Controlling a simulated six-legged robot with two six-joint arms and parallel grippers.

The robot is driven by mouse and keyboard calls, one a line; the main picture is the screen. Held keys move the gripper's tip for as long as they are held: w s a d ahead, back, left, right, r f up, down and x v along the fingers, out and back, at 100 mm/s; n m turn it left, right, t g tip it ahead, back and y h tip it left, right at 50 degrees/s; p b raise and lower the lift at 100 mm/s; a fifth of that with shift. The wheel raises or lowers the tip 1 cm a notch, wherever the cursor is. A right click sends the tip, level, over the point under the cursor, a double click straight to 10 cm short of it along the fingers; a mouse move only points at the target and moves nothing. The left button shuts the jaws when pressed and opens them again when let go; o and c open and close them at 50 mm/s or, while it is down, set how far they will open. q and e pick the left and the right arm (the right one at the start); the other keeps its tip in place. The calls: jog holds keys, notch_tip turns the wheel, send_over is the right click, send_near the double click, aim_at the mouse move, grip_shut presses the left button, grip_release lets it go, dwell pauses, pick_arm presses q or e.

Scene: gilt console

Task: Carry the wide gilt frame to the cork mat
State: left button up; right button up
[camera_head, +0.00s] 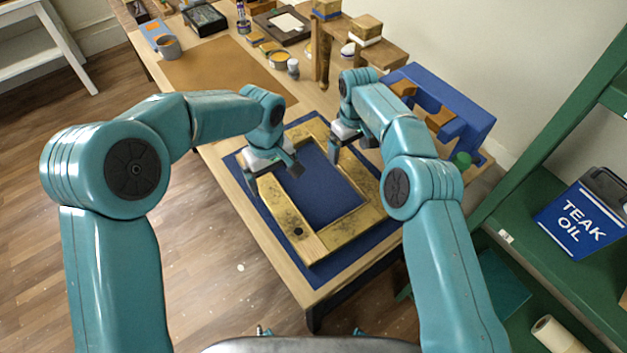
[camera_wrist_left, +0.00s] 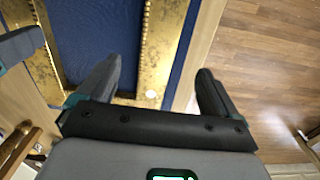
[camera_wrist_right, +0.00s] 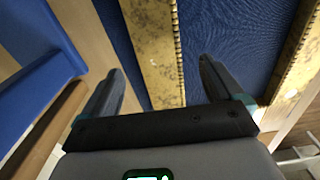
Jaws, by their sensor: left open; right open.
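The wide gilt frame (camera_head: 283,211) lies flat on a blue cloth (camera_head: 325,180) on the wooden table. My left gripper (camera_head: 274,174) is open above its left rail; the left wrist view shows that gilt rail (camera_wrist_left: 157,45) between the two spread fingers. My right gripper (camera_head: 350,146) is open above the opposite rail, which shows between its fingers in the right wrist view (camera_wrist_right: 155,45). Neither gripper visibly touches the frame. The brown cork mat (camera_head: 212,70) lies bare on the table beyond the frame. My right arm hides part of the frame's right side.
A blue rack (camera_head: 452,105) stands close to the right of my right gripper. A wooden stand (camera_head: 365,52), tins (camera_head: 279,60) and small jars stand beyond. A green shelf (camera_head: 540,215) is at the right.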

aim_at(277, 199)
pick_arm(q)
notch_tip(277, 199, down, 8)
jog(key=shift+w+r, duration=0.1)
pick_arm(e)
notch_tip(277, 199, down, 4)
jog(key=shift+w+r, duration=0.1)
jog(key=shift+w, duration=0.05)
pick_arm(q)
jog(key=shift+f, duration=0.4)
jog(key=shift+a+f, duration=0.1)
jog(key=shift+f, duration=0.15)
pick_arm(e)
jog(key=shift+a+f, duration=0.1)
jog(key=shift+f, duration=0.15)
pick_arm(q)
jog(key=shift+w+f, duration=0.15)
jog(key=shift+f, duration=0.05)
pick_arm(e)
jog(key=shift+f, duration=0.15)
pick_arm(q)
jog(key=shift+r, duration=0.1)
jog(key=c, duration=1.6)
pick_arm(e)
jog(key=c, duration=1.6)
